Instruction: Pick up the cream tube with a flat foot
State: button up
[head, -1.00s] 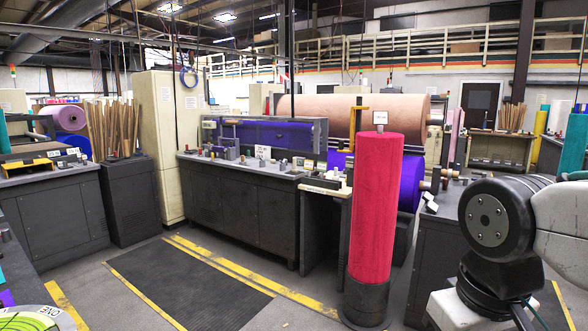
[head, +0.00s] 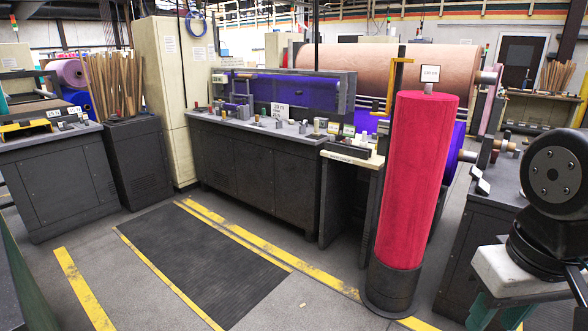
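I cannot pick out the cream tube with a flat foot for certain in the head view. Several small objects stand along the long dark workbench (head: 255,170) in the middle, too small to tell apart by shape. A few pale ones are among them near the bench's right end. My gripper is out of view; only a dark joint and pale links of my arm show at the right edge.
A tall red felt roll (head: 422,185) stands upright on a dark round base (head: 388,288), right of centre. A black floor mat (head: 200,262) with yellow lines lies in front of the bench.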

aim_at(315, 134)
jog(key=z, duration=0.05)
jog(key=i, duration=2.5)
jog(key=u, duration=0.35)
jog(key=i, duration=1.95)
jog(key=u, duration=0.35)
